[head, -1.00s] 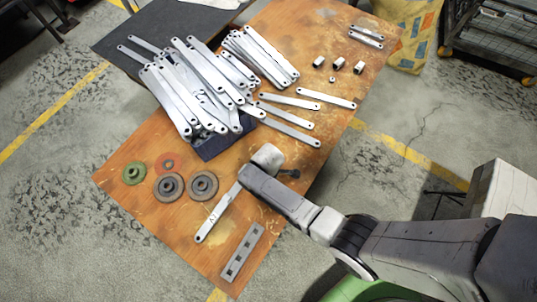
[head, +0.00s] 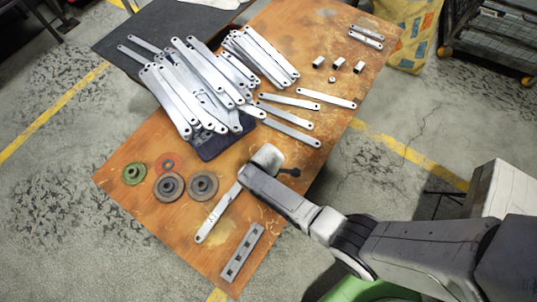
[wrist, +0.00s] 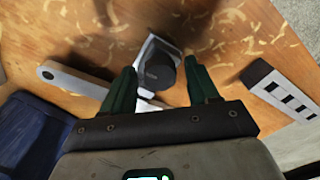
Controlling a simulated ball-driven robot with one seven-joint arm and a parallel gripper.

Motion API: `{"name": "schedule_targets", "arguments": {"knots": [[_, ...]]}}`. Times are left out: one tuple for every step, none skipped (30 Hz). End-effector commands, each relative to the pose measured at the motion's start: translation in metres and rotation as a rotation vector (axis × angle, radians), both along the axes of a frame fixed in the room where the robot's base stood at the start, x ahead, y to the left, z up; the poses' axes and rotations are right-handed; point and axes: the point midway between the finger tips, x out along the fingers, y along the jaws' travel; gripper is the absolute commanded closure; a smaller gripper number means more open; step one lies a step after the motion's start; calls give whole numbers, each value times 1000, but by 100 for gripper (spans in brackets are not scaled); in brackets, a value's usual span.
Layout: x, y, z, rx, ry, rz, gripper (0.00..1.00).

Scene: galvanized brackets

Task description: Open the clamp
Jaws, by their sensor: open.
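In the wrist view, a clamp-like piece with a round black knob (wrist: 158,70) and a pale metal body shows between the fingers. My gripper (wrist: 160,82) is open, with one dark green finger on each side of the knob. I cannot tell whether the fingers touch it. In the head view, my wrist covers the fingers and most of this piece. A long pale bracket (head: 214,218) runs out from under my wrist.
A large pile of metal brackets (head: 190,85) lies over a dark blue bin (head: 210,150). Dark round discs (head: 168,187) and a green one (head: 134,174) lie at the left. A slotted plate (head: 243,251) lies near the front edge. Loose brackets (head: 290,134) lie farther back.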

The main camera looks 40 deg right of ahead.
Motion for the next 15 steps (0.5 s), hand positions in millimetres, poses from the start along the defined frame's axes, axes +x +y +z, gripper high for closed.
{"name": "schedule_targets", "arguments": {"knots": [[0, 0, 0, 0, 0, -6, 41], [0, 0, 0, 0, 0, -15, 41], [0, 0, 0, 0, 0, -35, 41], [0, 0, 0, 0, 0, -56, 41], [0, 0, 0, 0, 0, -79, 41], [0, 0, 0, 0, 0, -115, 41], [0, 0, 0, 0, 0, -143, 41], [0, 0, 0, 0, 0, -170, 41], [0, 0, 0, 0, 0, -207, 41], [0, 0, 0, 0, 0, -234, 41], [0, 0, 0, 0, 0, -262, 41], [0, 0, 0, 0, 0, -299, 41], [0, 0, 0, 0, 0, -326, 41], [0, 0, 0, 0, 0, -354, 41], [0, 0, 0, 0, 0, -391, 41]]}}
